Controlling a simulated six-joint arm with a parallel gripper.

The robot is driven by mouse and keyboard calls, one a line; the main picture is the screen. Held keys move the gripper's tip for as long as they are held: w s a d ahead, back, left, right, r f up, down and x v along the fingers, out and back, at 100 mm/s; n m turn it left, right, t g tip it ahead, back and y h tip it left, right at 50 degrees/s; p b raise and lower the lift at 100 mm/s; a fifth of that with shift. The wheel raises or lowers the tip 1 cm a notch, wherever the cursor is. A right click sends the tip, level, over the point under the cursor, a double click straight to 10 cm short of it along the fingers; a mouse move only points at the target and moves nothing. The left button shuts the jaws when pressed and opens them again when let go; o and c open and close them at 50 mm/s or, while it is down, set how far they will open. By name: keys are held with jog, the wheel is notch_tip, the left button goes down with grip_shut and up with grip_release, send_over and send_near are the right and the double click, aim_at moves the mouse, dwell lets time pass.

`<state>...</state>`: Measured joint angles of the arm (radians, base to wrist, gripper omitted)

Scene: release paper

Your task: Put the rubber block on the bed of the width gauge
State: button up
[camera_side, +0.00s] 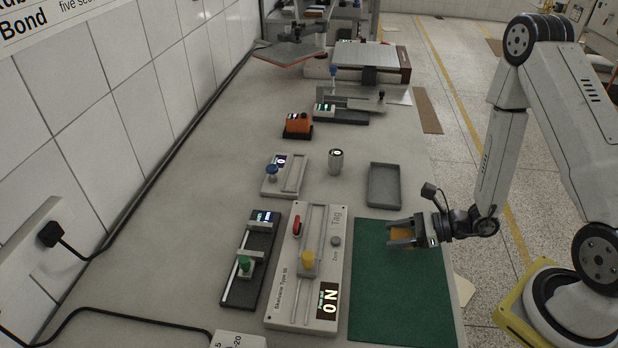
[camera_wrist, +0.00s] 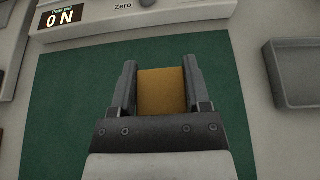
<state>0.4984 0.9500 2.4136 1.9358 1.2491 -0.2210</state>
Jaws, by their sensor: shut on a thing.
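The rubber block looks like the amber block (camera_wrist: 162,92) between my fingers in the wrist view. In the side view a bit of it (camera_side: 401,233) shows between the jaws. My gripper (camera_side: 396,236) is shut on it over the upper part of the green mat; it also shows in the wrist view (camera_wrist: 160,75). I cannot tell whether the block touches the mat. The width gauge is not clearly labelled. It may be the black-bedded device (camera_side: 237,285) with a green knob, or the small pale device (camera_side: 293,180) with a blue knob.
The green mat (camera_side: 390,310) is otherwise bare. A pale force tester (camera_side: 282,305) reading "0 N" stands left of it. A grey tray (camera_side: 384,185) lies beyond the mat, a small cylinder (camera_side: 336,162) beside it. An orange device (camera_side: 297,124) stands farther back.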

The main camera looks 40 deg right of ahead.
aim_at(392, 251)
jog(key=shift+f, duration=1.65)
jog(key=o, duration=1.3)
jog(key=shift+f, duration=0.1)
jog(key=shift+c, duration=0.2)
jog(key=shift+v, duration=6.05)
